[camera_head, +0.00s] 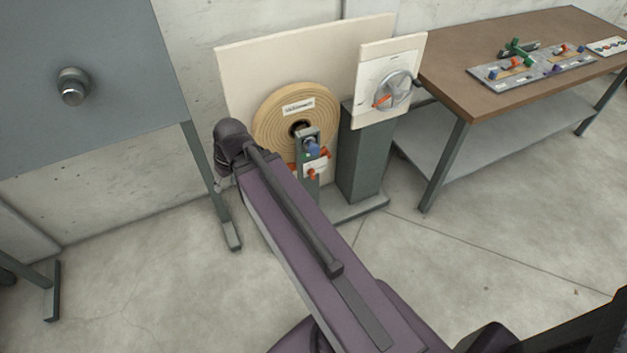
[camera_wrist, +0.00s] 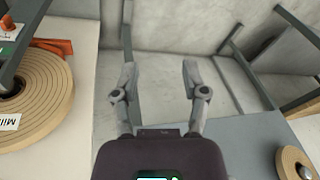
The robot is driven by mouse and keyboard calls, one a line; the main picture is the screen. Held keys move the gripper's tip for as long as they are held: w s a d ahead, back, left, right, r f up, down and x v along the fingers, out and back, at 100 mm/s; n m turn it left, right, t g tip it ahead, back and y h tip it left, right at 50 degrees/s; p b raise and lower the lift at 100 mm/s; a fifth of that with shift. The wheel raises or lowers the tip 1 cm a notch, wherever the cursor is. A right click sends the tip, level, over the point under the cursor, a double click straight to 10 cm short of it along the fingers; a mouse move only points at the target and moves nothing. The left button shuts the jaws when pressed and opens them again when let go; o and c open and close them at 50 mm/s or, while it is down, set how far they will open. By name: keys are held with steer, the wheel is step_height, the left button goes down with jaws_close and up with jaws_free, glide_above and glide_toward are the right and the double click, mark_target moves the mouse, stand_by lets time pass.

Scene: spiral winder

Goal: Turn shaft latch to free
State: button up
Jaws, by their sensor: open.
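The winder's roll (camera_head: 268,122) is a wide tan spiral on a shaft in front of a cream panel. A green-grey post (camera_head: 306,182) stands before the roll's hub with a blue part (camera_head: 313,148) and orange levers (camera_head: 313,174) on it. I cannot tell which lever is the shaft latch. In the wrist view the roll (camera_wrist: 40,100) is at the left, with an orange piece (camera_wrist: 52,46) at its upper edge. My gripper (camera_wrist: 158,70) is open and empty, apart from the roll and post. In the head view my arm hides it.
A brown table (camera_head: 480,100) at the right bears a board of small parts. A grey panel (camera_head: 85,125) with a round knob stands left. Floor lies clear at right.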

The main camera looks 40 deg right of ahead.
steer(key=w+d+f+t+y+b, duration=0.1)
steer(key=w+d+f+t+b, duration=0.15)
steer(key=f+b, duration=0.4)
steer(key=w+d+f+t+y+b, duration=0.1)
steer(key=w+d+f+t+b, duration=0.15)
steer(key=f+b, duration=0.45)
steer(key=m+t+h+b, duration=0.4)
steer(key=t+h+b, duration=0.55)
steer(key=b, duration=3.25)
glide_toward(314, 173)
steer(key=s+f+t+y, duration=0.1)
steer(key=s, duration=0.2)
steer(key=shift+w+f, duration=0.1)
steer(key=shift+w, duration=0.15)
steer(key=x, duration=1.3)
steer(key=shift+w, duration=0.25)
steer(key=shift+r, duration=0.2)
jaws_close()
